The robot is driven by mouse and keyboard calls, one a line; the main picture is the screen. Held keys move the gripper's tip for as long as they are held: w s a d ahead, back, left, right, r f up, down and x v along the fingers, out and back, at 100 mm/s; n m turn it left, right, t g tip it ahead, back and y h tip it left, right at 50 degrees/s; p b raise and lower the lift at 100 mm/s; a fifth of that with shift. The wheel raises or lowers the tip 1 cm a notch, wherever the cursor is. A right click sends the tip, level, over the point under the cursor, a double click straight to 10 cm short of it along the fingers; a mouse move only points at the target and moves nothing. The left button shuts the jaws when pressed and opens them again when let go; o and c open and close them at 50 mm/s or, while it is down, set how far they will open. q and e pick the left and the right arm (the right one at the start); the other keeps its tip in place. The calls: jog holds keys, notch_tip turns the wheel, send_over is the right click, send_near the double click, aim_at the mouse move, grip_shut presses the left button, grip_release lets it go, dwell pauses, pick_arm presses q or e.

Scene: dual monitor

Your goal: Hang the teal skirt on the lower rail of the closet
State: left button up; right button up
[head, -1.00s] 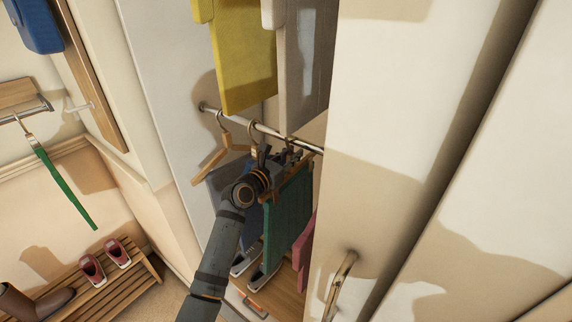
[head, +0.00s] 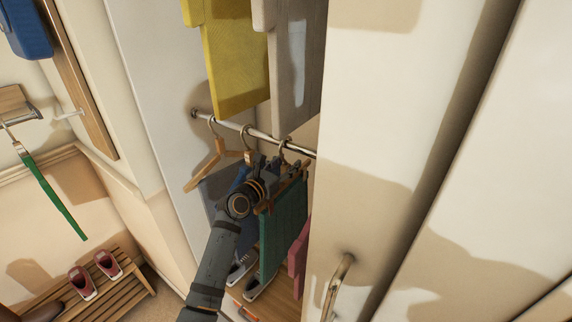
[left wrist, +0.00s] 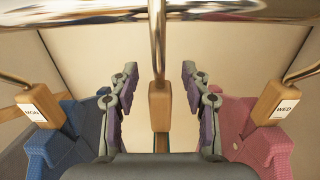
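The teal skirt (head: 284,232) hangs from a wooden hanger in the closet in the head view. That hanger (left wrist: 160,105) shows edge-on in the left wrist view, its hook reaching up to the lower rail (left wrist: 230,9). The rail also shows in the head view (head: 225,122). My left gripper (left wrist: 160,95) is open, with one finger on each side of the hanger and a gap to both. In the head view my left gripper (head: 268,172) is beside the skirt's hanger, its fingers largely hidden. Most of the skirt is hidden in the wrist view. My right gripper is not in view.
A blue garment (left wrist: 65,132) on a MON hanger and a pink garment (left wrist: 250,135) on a WED hanger flank the gripper closely. Yellow (head: 235,60) and grey (head: 295,70) garments hang above. The closet door (head: 385,130) stands to the right.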

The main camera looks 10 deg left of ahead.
pick_arm(q)
jog(key=shift+s+f, duration=0.1)
jog(key=shift+s, duration=0.05)
jog(key=v, duration=1.1)
jog(key=shift+s+a, duration=0.15)
jog(key=shift+s, duration=0.15)
